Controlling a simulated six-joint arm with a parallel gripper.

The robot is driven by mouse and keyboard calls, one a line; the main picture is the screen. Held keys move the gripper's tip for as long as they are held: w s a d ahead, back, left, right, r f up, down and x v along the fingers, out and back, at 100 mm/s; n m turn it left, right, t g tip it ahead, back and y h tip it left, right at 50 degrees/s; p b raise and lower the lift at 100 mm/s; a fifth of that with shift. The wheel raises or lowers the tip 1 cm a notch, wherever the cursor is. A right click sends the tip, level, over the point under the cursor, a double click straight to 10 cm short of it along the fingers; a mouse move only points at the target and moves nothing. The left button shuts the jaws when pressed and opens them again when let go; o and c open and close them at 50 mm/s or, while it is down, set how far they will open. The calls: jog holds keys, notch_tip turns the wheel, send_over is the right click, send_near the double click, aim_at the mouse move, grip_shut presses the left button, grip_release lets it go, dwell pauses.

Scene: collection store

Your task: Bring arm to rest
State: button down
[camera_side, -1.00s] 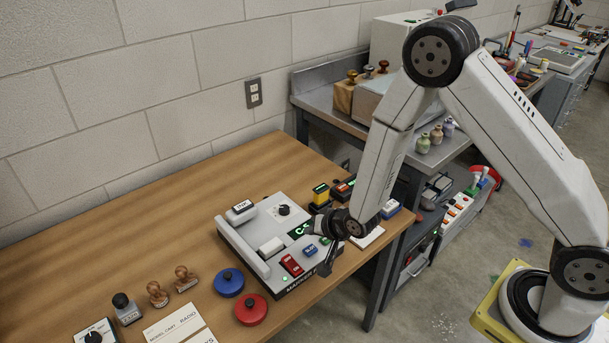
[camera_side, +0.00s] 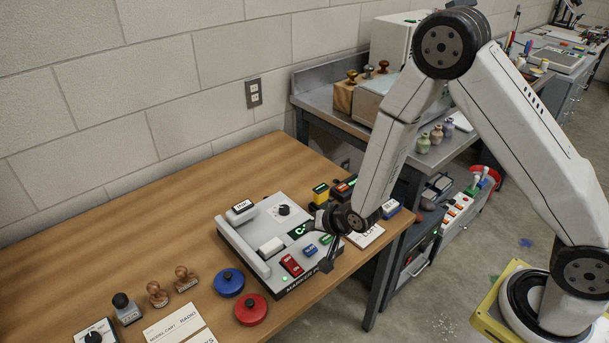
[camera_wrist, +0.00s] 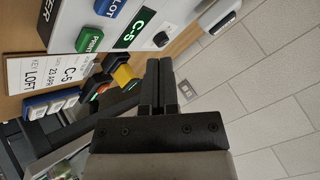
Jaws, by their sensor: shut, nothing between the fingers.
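My gripper (camera_side: 328,262) is at the right end of the grey marking machine (camera_side: 262,241) on the wooden table. Its fingers are shut with nothing between them. In the wrist view the closed fingers (camera_wrist: 158,85) point up the picture, with the machine beyond them at the upper left. The machine carries a red switch (camera_side: 291,265), a blue button (camera_side: 310,250), a dark knob (camera_side: 284,210) and a lit green display, which reads C-5 in the wrist view (camera_wrist: 134,29). I cannot tell whether the gripper touches the machine.
Blue (camera_side: 230,282) and red (camera_side: 251,309) round pads, wooden-handled stamps (camera_side: 157,293) and printed cards (camera_side: 178,325) lie left of the machine. Yellow (camera_side: 320,193) and other small stamps stand behind the gripper. A metal bench (camera_side: 345,112) stands behind. The table's left part is bare.

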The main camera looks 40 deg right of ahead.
jog(key=shift+s+d+r, duration=0.1)
jog(key=shift+d+r, duration=0.05)
jog(key=shift+r, duration=0.2)
jog(key=s+d+r+n+g, duration=0.3)
jog(key=s+r, duration=0.3)
jog(key=s, duration=0.2)
jog(key=s+d+r+n+g+h, duration=0.1)
jog(key=s+d+r+n+g, duration=0.2)
jog(key=s+r, duration=0.3)
jog(key=shift+s+n, duration=0.9)
jog(key=shift+s, duration=0.35)
